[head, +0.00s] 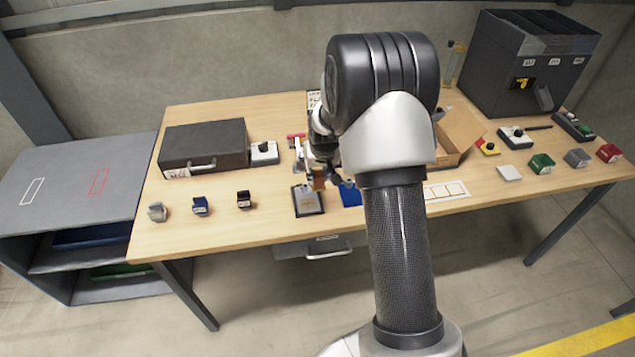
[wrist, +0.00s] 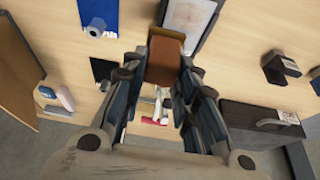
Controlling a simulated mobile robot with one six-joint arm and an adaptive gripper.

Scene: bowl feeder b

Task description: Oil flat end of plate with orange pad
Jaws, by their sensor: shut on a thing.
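A flat grey plate with a dark frame (head: 307,201) lies near the table's front edge. It also shows at the top of the wrist view (wrist: 192,18). My gripper (wrist: 161,76) is shut on the orange-brown pad (wrist: 165,60), which sits between its fingers. In the wrist view the pad overlaps the near edge of the plate. In the head view the pad (head: 318,184) is just above or beside the plate's far end. I cannot tell whether pad and plate touch. My arm hides part of the table behind the gripper.
A blue item (head: 349,194) lies right beside the plate. Small holders (head: 200,206) stand to the left. A dark case (head: 203,144) stands at the back left. An open cardboard box (head: 455,135) is partly hidden by my arm.

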